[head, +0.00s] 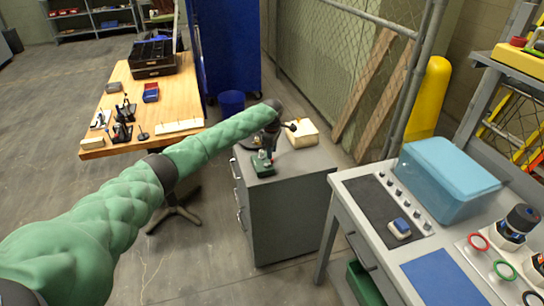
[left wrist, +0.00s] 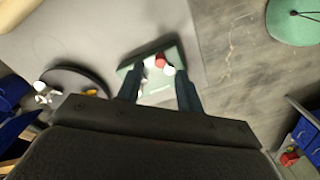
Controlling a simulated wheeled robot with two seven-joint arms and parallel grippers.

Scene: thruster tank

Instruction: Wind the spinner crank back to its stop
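A small green-based device (head: 262,167) stands on top of the grey cabinet (head: 293,217). In the left wrist view the green base (left wrist: 157,92) carries small red and white parts. A cream box (head: 303,137) with a dark knobbed arm stands behind it on the cabinet; I cannot tell which of the two carries the spinner crank. My left gripper (head: 267,152) points down over the green device. In the left wrist view its two fingers (left wrist: 159,82) are apart, with the red and white parts showing between and beyond them. Contact cannot be told. My right gripper is in neither view.
A wooden table (head: 150,105) with small tools and a dark organiser stands left of the cabinet. A blue bin (head: 231,103) is behind. A workbench with a teal box (head: 447,178) stands close at right. A wire fence (head: 340,70) rises behind the cabinet.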

